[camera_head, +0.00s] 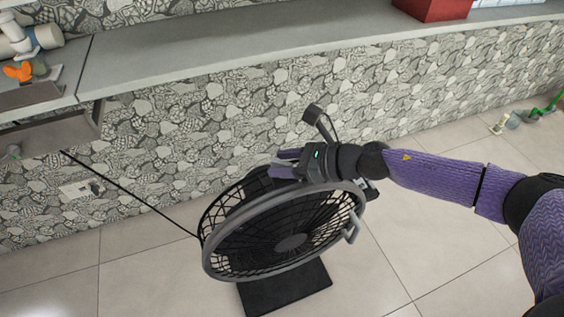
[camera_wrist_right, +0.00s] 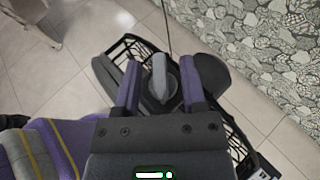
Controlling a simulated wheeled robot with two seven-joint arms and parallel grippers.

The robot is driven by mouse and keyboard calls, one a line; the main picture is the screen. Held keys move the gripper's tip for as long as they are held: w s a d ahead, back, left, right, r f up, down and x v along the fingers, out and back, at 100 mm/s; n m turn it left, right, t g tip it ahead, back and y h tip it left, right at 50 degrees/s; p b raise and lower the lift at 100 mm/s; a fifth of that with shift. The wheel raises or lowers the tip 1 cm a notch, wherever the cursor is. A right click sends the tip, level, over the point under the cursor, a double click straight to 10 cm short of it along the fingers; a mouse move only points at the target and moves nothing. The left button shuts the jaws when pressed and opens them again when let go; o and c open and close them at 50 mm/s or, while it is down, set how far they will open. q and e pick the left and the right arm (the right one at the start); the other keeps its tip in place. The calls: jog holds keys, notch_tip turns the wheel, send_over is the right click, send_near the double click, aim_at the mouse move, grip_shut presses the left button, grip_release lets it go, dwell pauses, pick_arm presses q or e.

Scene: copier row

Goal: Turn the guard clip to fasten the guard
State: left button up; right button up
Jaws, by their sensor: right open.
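A black fan with a round wire cage and a grey guard rim (camera_head: 215,264) stands tilted by the wall. A light grey lever (camera_head: 351,231) on the right side of the rim looks like the guard clip. My right gripper (camera_head: 278,166) is at the upper back of the cage, away from that lever. In the right wrist view its purple fingers (camera_wrist_right: 161,88) are open on either side of a grey knob (camera_wrist_right: 159,76) on the fan. Whether they touch the knob I cannot tell. My left gripper is out of view.
The fan's black base (camera_head: 285,290) rests on the tiled floor. A grey counter (camera_head: 230,60) runs along the patterned wall, with a red box (camera_head: 432,9). Floor to the right is mostly clear.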

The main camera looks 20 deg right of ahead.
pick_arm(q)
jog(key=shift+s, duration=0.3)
pick_arm(e)
jog(key=shift+w+a, duration=0.1)
jog(key=shift+a, duration=0.05)
jog(key=shift+c, duration=0.7)
grip_shut()
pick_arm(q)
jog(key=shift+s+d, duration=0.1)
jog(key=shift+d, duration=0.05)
